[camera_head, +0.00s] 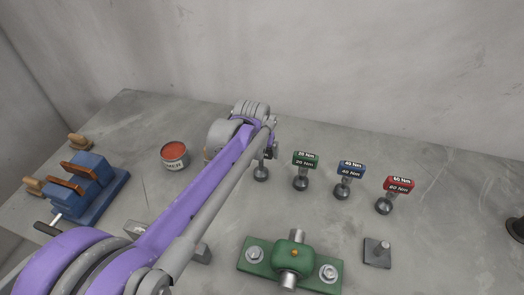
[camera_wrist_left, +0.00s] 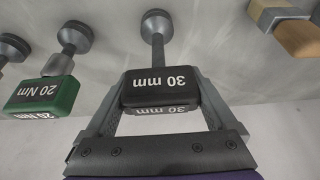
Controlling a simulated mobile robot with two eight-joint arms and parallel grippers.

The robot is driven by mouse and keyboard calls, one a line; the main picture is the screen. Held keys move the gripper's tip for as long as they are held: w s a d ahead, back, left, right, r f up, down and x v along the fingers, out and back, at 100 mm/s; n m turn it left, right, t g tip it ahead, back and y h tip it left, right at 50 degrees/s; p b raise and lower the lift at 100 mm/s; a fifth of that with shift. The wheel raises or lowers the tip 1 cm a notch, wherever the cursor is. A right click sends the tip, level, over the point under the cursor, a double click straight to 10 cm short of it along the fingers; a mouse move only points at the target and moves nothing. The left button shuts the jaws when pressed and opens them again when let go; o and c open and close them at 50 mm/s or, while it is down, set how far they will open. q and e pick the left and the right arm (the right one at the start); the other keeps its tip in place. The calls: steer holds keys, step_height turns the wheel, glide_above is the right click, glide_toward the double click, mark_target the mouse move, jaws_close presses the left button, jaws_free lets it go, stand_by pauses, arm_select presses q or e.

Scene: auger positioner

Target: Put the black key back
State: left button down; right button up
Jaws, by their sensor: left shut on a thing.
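The foot lines up with the row of other keys. I cannot tell whether it rests in a holder or hangs just above the table. My left arm hides the black handle in the head view. My right gripper is not in view.
Green (camera_head: 306,160), blue (camera_head: 351,169) and red (camera_head: 398,184) keys stand upright to the right. A green block (camera_head: 258,253) with a metal cylinder lies in front. A red-topped can (camera_head: 174,153) and a blue clamp-like fixture (camera_head: 95,185) stand left. The table behind the keys is clear.

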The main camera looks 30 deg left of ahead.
arm_select(q)
jaws_free()
steer(key=shift+f, duration=0.1)
steer(key=v, duration=1.2)
steer(key=shift+p, duration=0.45)
